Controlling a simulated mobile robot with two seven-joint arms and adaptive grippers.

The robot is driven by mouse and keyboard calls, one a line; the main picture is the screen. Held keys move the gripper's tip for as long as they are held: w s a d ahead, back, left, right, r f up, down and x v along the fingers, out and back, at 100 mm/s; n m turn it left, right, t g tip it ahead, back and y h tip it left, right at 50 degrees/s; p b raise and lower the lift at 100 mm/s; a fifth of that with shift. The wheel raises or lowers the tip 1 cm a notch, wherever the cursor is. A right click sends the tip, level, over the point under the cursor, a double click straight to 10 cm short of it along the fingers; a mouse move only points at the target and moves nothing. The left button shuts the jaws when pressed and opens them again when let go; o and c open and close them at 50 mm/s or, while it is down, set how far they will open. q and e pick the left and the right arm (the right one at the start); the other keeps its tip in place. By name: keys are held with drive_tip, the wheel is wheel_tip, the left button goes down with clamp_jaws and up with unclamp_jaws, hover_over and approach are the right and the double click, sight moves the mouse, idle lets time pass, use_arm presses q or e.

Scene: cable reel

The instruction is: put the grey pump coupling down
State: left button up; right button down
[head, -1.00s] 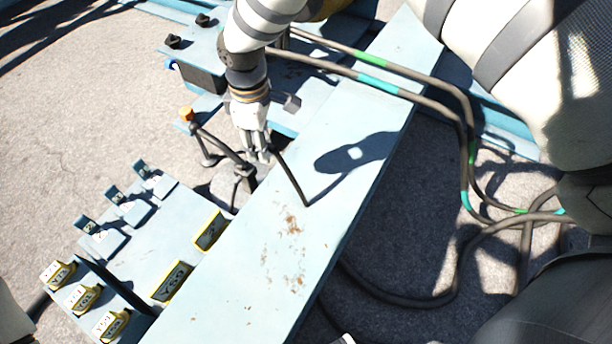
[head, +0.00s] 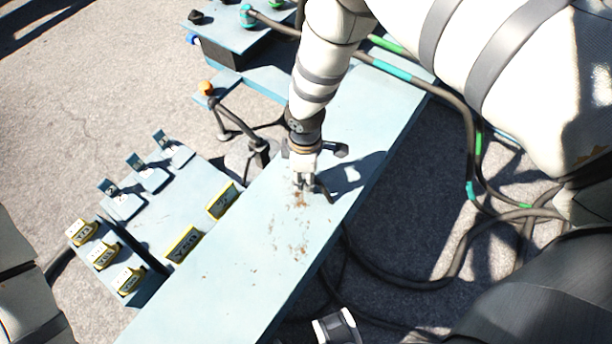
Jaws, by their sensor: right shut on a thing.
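My right gripper (head: 305,186) is in the middle of the head view, pointing down over the rusty patch of the long pale blue beam. It is shut on the grey pump coupling, which the fingers and wrist largely hide. A short dark piece (head: 326,192) shows beside the fingers and slants down toward the beam top. I cannot tell whether it is part of the coupling or whether it touches the surface.
The pale blue beam (head: 215,290) has bare room toward the lower left. A dark pump stand (head: 258,152) with an orange knob (head: 206,88) stands behind it. A panel (head: 165,215) with yellow-framed labels lies left. Black cables (head: 440,290) loop on the ground right.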

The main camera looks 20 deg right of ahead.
use_arm(q)
drive_tip(key=shift+s+f, duration=0.25)
use_arm(e)
wheel_tip(320, 180, down, 2)
drive_tip(key=shift+f, duration=0.1)
drive_tip(key=shift+f, duration=0.2)
drive_tip(key=c, duration=1.1)
unclamp_jaws()
use_arm(q)
drive_tip(key=shift+f, duration=0.1)
